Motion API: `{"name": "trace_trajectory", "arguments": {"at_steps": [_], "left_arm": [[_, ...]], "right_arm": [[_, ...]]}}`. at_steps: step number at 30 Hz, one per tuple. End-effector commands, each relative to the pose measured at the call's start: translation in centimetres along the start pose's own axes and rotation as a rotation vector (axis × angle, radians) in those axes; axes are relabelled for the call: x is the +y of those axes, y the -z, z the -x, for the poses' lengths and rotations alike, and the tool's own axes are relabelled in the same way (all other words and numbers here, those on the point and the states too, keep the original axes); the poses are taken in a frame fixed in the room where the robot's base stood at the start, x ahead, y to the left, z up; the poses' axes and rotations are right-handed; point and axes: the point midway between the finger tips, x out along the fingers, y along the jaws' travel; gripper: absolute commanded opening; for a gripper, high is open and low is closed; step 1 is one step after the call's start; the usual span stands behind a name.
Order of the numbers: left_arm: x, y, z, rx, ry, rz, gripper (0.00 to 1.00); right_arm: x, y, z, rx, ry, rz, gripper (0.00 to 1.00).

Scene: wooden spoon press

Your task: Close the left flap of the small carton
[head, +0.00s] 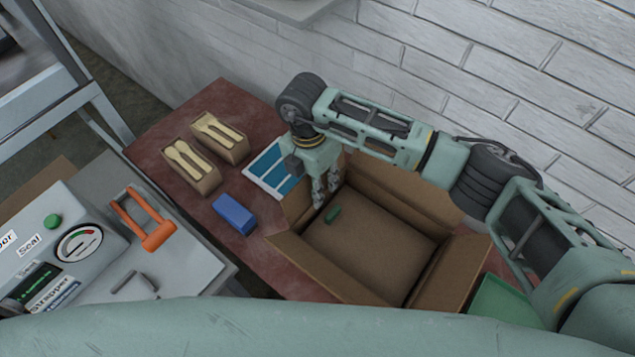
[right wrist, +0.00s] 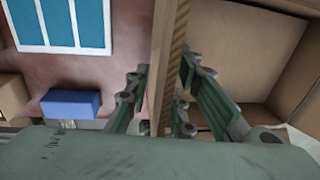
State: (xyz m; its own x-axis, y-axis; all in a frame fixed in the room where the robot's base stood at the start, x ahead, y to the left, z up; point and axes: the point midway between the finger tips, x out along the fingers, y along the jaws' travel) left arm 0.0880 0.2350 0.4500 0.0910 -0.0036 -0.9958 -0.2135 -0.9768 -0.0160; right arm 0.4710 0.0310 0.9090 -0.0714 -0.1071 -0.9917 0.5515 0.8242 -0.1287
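The small carton (head: 395,258) stands open on the red-brown table, with its flaps raised or splayed outward. Its left flap (head: 297,203) stands up at the carton's left side. My right gripper (head: 325,190) points down at this flap. In the right wrist view, the flap (right wrist: 164,70) shows edge-on between the fingers of my right gripper (right wrist: 165,110). The fingers are spread, one side outside the carton and the other inside. Whether they touch the cardboard is hard to tell. My left gripper is out of view.
A blue block (head: 234,214), a blue-and-white panel (head: 265,172) and two small boxes with wooden utensils (head: 220,136) (head: 190,166) are left of the carton. A grey machine with an orange handle (head: 158,235) stands at far left. A brick wall (head: 450,70) rises behind.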

Motion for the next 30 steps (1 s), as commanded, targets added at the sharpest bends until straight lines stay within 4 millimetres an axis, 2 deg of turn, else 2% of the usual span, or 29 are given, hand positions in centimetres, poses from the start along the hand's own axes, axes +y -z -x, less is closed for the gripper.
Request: {"name": "trace_trajectory", "arguments": {"at_steps": [1,7,30], "left_arm": [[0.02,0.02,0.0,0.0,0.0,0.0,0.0],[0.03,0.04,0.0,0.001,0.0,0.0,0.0],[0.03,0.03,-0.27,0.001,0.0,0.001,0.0]], "right_arm": [[0.0,-0.02,0.02,0.0,0.0,0.0,0.15],[0.0,-0.01,0.04,0.0,0.0,0.0,0.0],[-0.17,-0.03,-0.01,0.0,-0.043,0.001,0.0]]}}
